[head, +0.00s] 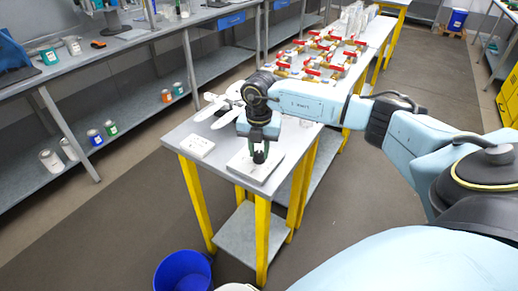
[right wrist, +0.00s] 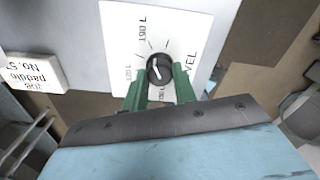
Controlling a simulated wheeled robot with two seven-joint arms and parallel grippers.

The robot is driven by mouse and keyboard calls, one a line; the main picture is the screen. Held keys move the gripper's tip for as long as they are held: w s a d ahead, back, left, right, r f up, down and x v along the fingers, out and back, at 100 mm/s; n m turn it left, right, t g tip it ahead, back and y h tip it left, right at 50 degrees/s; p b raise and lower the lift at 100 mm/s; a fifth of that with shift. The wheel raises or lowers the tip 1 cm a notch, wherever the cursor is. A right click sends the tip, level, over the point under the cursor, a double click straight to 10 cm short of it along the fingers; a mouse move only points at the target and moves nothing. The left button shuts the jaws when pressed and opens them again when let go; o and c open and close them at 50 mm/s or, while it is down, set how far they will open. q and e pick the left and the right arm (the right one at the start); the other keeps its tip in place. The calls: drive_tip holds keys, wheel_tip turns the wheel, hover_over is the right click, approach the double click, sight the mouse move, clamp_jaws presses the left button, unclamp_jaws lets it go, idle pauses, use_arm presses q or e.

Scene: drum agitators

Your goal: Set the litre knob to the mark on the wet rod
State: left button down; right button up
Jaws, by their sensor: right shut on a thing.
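The litre knob (right wrist: 159,69) is a round black dial with a white pointer line. It sits on a white plate (right wrist: 115,40) with printed litre marks and the word LEVEL, partly hidden by my fingers. My right gripper (right wrist: 160,84) has its green fingers on either side of the knob, shut on it. In the head view the right gripper (head: 260,152) points down onto the white plate (head: 247,173) at the near end of the table. I cannot make out a wet rod. My left gripper is not in view.
White paddles (head: 222,106) lie behind on the grey table (head: 178,137). Red-handled valves (head: 325,55) stand farther back. A blue bucket (head: 182,272) is on the floor in front.

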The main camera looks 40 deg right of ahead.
sight(259, 153)
drive_tip(key=o, duration=1)
drive_tip(key=shift+c, duration=0.2)
drive_tip(key=shift+r, duration=0.15)
wheel_tip(259, 153, up, 13)
